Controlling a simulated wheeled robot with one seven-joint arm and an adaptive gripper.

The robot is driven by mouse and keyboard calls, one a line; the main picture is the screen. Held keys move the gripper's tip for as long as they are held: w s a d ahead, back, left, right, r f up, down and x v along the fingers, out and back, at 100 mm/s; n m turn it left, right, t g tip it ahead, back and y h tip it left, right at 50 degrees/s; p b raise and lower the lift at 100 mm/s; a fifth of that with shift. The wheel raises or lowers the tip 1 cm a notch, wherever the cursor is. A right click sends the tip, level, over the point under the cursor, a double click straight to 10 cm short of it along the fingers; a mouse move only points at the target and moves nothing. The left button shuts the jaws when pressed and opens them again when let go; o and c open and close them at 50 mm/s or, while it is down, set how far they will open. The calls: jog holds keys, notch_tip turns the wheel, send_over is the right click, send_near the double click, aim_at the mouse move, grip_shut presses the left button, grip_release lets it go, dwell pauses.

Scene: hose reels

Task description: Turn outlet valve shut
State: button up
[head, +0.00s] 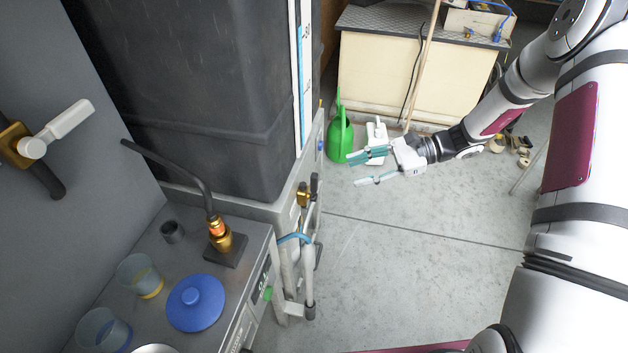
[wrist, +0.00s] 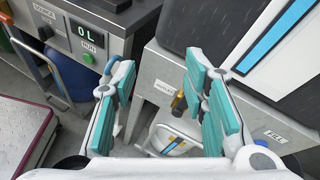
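The outlet valve (head: 302,194) shows in the head view as a brass fitting with a dark handle, low on the front of the grey tank stand. In the wrist view the brass part of the valve (wrist: 179,101) shows beside a label that seems to read OUTLET (wrist: 163,87). It is partly covered by the right finger, and its handle position cannot be told. My gripper (head: 354,168) is open and empty, right of the valve and apart from it, fingers pointing left. In the wrist view my gripper (wrist: 160,64) has its teal-padded fingers spread wide, with the valve seen between them.
The bench (head: 258,245) with a blue lid (head: 196,302) and cups stands left. Pipes with a blue band (head: 294,239) hang below the valve. A green watering can (head: 340,135) stands behind my gripper. A FILL label (wrist: 275,136) is at right.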

aim_at(314, 181)
jog(key=w+d+f+m+t+y+b, duration=0.1)
jog(key=w+f+m+t, duration=0.1)
jog(key=f+m+t, duration=0.3)
jog(key=w+d+f+m+t+y, duration=0.1)
jog(key=w+f+m+y, duration=0.15)
jog(key=f, duration=0.55)
jog(key=shift+n+h, duration=0.25)
jog(key=shift+h, duration=0.1)
jog(key=x, duration=1.3)
jog(key=shift+w+a, duration=0.1)
grip_shut()
